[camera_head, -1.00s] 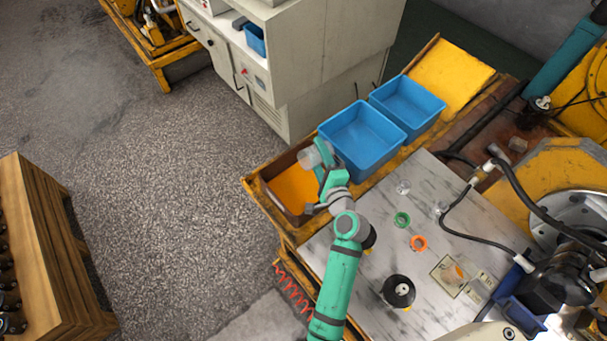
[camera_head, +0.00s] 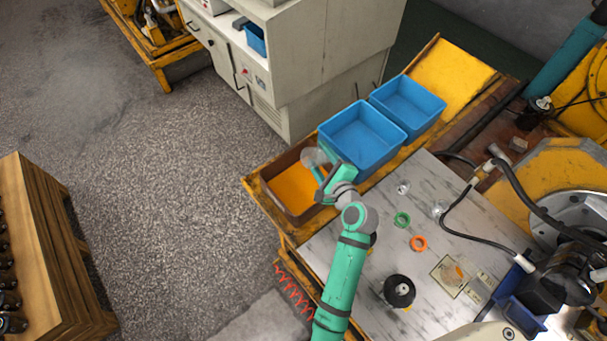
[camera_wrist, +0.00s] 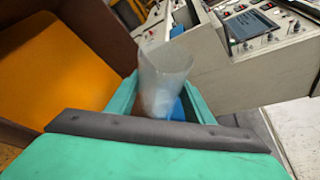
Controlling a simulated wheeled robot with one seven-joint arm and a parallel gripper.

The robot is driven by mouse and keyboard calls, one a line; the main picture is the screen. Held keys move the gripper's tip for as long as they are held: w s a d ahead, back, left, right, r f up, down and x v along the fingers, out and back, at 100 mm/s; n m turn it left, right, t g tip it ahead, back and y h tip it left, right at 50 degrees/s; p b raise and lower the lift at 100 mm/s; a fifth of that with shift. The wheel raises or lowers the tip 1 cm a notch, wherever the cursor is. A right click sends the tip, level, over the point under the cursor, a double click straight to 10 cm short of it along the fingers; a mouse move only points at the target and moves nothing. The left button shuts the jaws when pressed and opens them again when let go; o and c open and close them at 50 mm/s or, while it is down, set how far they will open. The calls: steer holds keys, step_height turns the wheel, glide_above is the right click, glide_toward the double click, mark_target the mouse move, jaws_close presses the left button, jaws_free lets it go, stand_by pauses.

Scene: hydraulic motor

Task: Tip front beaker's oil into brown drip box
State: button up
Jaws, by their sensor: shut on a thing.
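A clear beaker (camera_head: 315,157) is held in my gripper (camera_head: 322,172) at the back right corner of the brown drip box (camera_head: 270,208), in the head view. The box floor looks orange. In the wrist view the beaker (camera_wrist: 166,72) stands up between the fingers of my gripper (camera_wrist: 162,103), which is shut on it. The beaker's walls look cloudy, and I cannot tell whether oil is in it. The brown drip box (camera_wrist: 98,28) is to the left of the beaker in the wrist view.
Two blue bins (camera_head: 350,160) stand close to the right of the beaker. The white worktop (camera_head: 345,270) carries clear glassware (camera_head: 403,187), a green ring (camera_head: 402,219), an orange ring (camera_head: 419,243) and a black part (camera_head: 398,291). A grey cabinet (camera_head: 320,75) stands behind.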

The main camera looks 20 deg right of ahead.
mark_target(312, 164)
steer(key=shift+w+a, duration=0.1)
steer(key=shift+m, duration=0.3)
steer(key=m+y, duration=0.1)
steer(key=f+m+g, duration=0.1)
steer(key=shift+a+f+m+y, duration=0.15)
steer(key=shift+a+m+y, duration=0.15)
steer(key=shift+y, duration=0.1)
steer(key=m+y, duration=0.1)
steer(key=s+a+m+g, duration=0.1)
steer(key=m, duration=0.1)
steer(key=shift+a+r+y, duration=0.2)
steer(key=shift+r+y, duration=0.15)
steer(key=shift+y, duration=0.05)
steer(key=shift+s+a+m+y, duration=0.1)
steer(key=shift+a+m+y, duration=0.05)
steer(key=shift+m+y, duration=0.2)
steer(key=shift+a, duration=0.15)
